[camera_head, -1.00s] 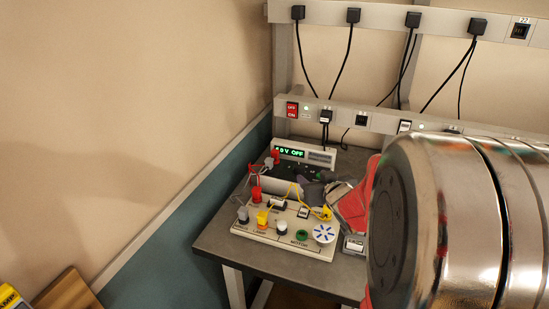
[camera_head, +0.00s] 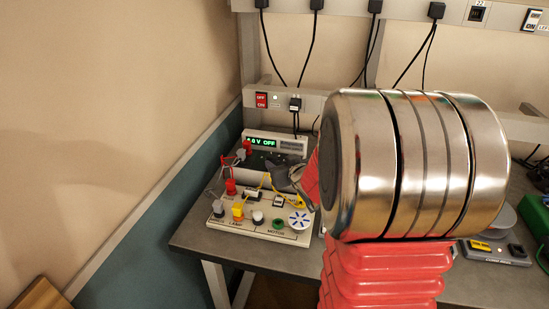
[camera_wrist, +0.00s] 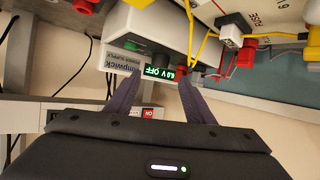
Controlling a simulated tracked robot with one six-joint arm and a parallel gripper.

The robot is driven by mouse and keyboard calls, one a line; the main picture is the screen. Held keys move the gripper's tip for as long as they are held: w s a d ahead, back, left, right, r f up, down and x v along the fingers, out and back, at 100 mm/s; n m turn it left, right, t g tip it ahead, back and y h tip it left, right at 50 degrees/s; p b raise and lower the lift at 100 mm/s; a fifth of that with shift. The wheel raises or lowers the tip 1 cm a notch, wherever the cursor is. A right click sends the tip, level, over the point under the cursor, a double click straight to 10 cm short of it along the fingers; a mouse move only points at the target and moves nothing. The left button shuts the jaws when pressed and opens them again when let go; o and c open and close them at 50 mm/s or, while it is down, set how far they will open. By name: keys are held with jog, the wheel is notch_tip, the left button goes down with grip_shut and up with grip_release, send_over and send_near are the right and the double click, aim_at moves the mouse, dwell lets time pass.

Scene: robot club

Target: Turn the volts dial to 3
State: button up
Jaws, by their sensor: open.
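The power supply (camera_head: 284,146) stands at the back of the bench, with a lit green display (camera_head: 262,142). In the wrist view it appears upside down, and its display (camera_wrist: 160,72) seems to read 6.0 V OFF. I cannot make out the volts dial clearly in either view. My gripper (camera_wrist: 161,82) is open, its two dark fingers on either side of the display in the wrist view. Whether they touch anything I cannot tell. In the head view my gripper is a grey shape behind the circuit board, partly covered by my own arm.
The circuit board (camera_head: 262,233) with lamp, switch and motor parts stands in front of the supply. Red and yellow wires (camera_wrist: 199,45) run close to the right finger. A socket rail (camera_head: 310,103) with hanging cables lies behind. The wall is close on the left.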

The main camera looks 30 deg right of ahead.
aim_at(273, 157)
jog(key=shift+x, duration=4.45)
jog(key=shift+c, duration=0.5)
